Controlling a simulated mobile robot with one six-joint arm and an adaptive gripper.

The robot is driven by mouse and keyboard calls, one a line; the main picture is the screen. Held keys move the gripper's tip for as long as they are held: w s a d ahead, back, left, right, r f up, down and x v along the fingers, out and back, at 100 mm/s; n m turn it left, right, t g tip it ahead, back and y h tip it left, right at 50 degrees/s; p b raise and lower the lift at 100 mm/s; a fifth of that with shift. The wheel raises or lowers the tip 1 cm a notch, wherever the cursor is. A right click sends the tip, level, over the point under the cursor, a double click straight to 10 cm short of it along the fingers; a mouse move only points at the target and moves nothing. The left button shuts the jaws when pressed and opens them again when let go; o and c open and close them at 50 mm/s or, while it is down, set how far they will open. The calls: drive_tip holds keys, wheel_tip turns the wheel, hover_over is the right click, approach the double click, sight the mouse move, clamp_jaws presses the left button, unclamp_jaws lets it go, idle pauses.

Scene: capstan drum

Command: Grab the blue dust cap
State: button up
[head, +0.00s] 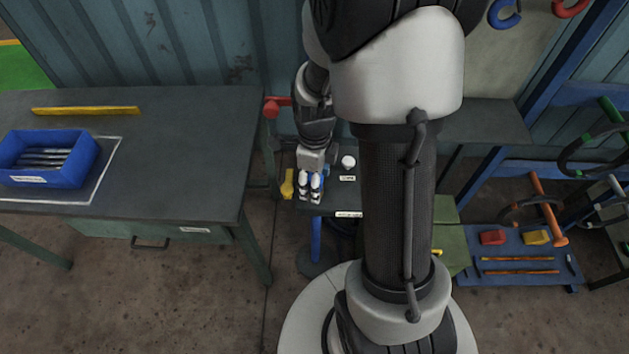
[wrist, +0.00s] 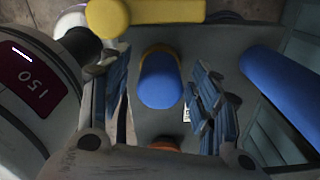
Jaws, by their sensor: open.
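The blue dust cap (wrist: 160,82) shows in the wrist view as a rounded blue shape with a yellow edge at its far end. It lies between the two fingers of my gripper (wrist: 164,92), with a visible gap on each side. My gripper is open and holds nothing. In the head view, my gripper (head: 311,192) points down over a small dark stand. The cap cannot be clearly told apart from the fingers there.
A yellow object (head: 287,185) lies left of my gripper; yellow also crosses the wrist view's top. A white round knob (head: 348,161) stands to the right. A blue cylinder (wrist: 283,95) lies right in the wrist view. A workbench (head: 190,150) with a blue bin (head: 75,172) stands left.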

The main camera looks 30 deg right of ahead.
drive_tip(key=shift+c, duration=0.2)
drive_tip(key=c, duration=0.9)
drive_tip(key=shift+o, duration=0.2)
drive_tip(key=shift+r, duration=0.15)
